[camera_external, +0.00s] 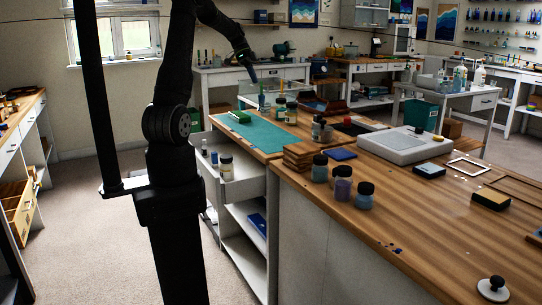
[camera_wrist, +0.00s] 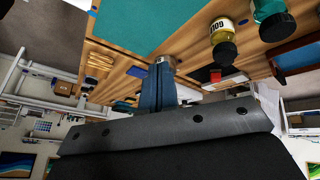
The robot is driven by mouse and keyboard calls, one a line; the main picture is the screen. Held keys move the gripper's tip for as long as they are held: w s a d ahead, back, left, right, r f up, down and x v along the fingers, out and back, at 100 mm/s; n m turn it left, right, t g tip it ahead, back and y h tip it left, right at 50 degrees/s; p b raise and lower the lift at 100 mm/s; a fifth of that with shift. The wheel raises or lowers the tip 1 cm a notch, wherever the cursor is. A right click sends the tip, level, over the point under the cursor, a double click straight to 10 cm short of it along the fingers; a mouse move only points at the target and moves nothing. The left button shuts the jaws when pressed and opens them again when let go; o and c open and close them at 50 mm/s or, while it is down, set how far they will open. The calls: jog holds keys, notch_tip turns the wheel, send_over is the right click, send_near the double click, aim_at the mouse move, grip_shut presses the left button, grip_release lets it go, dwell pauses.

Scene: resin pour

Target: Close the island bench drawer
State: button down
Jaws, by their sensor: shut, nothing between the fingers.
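The island bench (camera_external: 415,210) has a wooden top and white sides. Its white drawer (camera_external: 240,188) stands pulled out on the left side, below the teal cutting mat (camera_external: 265,134). Small jars (camera_external: 226,167) stand in the drawer; my arm hides part of its left side. My gripper (camera_external: 254,78) is raised near the far end of the bench, well away from the drawer, and points down. In the wrist view its blue fingers (camera_wrist: 158,88) are together with nothing between them. I cannot make out the drawer in the wrist view.
Several jars (camera_external: 342,188) and stacked wooden blocks (camera_external: 298,155) stand on the bench. A grey-white box (camera_external: 402,145) sits farther right. Open floor (camera_external: 95,215) lies left of the bench.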

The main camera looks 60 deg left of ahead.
jog(key=s+a+f+n+t+h, duration=0.1)
jog(key=s+a+n+t, duration=0.35)
jog(key=s+n, duration=0.7)
jog(key=s+a+n+t+h, duration=0.1)
jog(key=s+a+n+t, duration=0.35)
jog(key=s+n, duration=0.75)
jog(key=s+a+r+n+t+y, duration=0.2)
jog(key=s+n+t+y, duration=0.55)
jog(key=s+n, duration=1.5)
notch_tip(320, 180, down, 34)
jog(key=m, duration=0.2)
jog(key=w, duration=1.3)
jog(key=shift+w+f+g, duration=0.15)
jog(key=shift+w+g, duration=0.1)
jog(key=shift+g, duration=0.2)
jog(key=shift+d, duration=0.1)
